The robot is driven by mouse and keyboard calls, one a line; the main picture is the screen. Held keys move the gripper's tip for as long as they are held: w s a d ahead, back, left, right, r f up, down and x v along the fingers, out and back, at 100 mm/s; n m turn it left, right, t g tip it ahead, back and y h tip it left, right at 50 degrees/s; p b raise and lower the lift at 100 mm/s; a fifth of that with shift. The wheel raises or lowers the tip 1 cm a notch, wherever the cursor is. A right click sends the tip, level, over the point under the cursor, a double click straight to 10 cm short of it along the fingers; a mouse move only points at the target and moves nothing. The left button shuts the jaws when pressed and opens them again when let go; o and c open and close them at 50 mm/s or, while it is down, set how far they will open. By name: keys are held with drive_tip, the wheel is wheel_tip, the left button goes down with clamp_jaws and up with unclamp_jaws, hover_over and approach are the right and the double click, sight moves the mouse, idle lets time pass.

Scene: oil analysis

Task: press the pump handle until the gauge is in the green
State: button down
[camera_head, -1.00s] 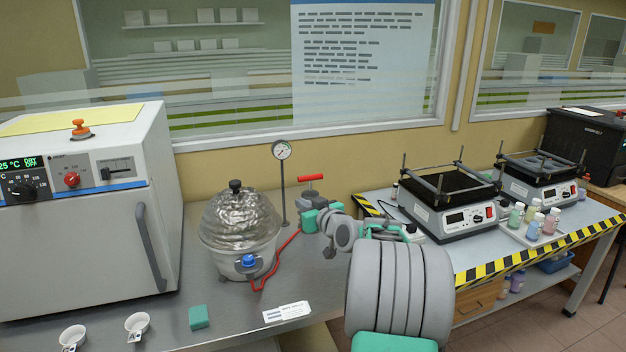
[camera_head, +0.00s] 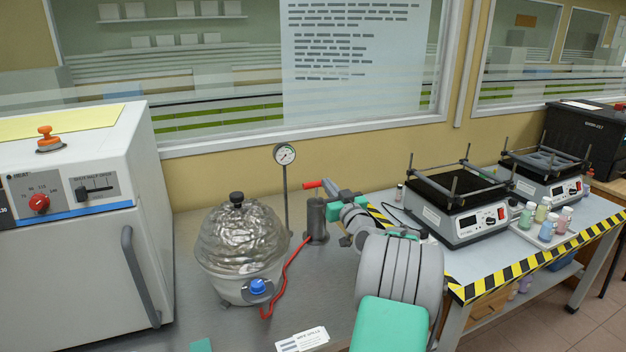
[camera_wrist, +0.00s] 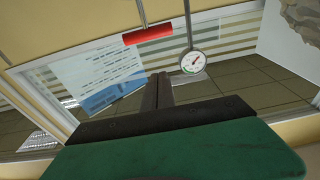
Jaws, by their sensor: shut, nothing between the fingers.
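The pump is a dark upright cylinder (camera_head: 316,222) with a red handle (camera_head: 312,184) raised at its top. The red handle (camera_wrist: 147,37) also shows in the wrist view, ahead of the fingers. My gripper (camera_head: 328,185) is shut and empty, close by the right end of the handle in the head view; I cannot tell whether they touch. Its dark fingertips (camera_wrist: 160,76) point toward the handle and gauge in the wrist view. The round white gauge (camera_head: 285,154) stands on a thin post left of the pump. It also shows in the wrist view (camera_wrist: 193,62); its reading is too small to tell.
A foil-covered round vessel (camera_head: 240,240) with a blue valve stands left of the pump, joined by a red hose (camera_head: 287,267). A white oven (camera_head: 80,250) is at far left. Hotplate-like devices (camera_head: 462,217) and small bottles stand on the striped table at right.

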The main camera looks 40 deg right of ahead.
drive_tip(key=r+p, duration=0.1)
drive_tip(key=p, duration=0.3)
hover_over(318, 185)
drive_tip(key=shift+s+a+f, duration=0.1)
drive_tip(key=shift+s+f, duration=0.1)
drive_tip(key=shift+f, duration=0.45)
drive_tip(key=shift+s+f, duration=0.15)
drive_tip(key=shift+f, duration=1)
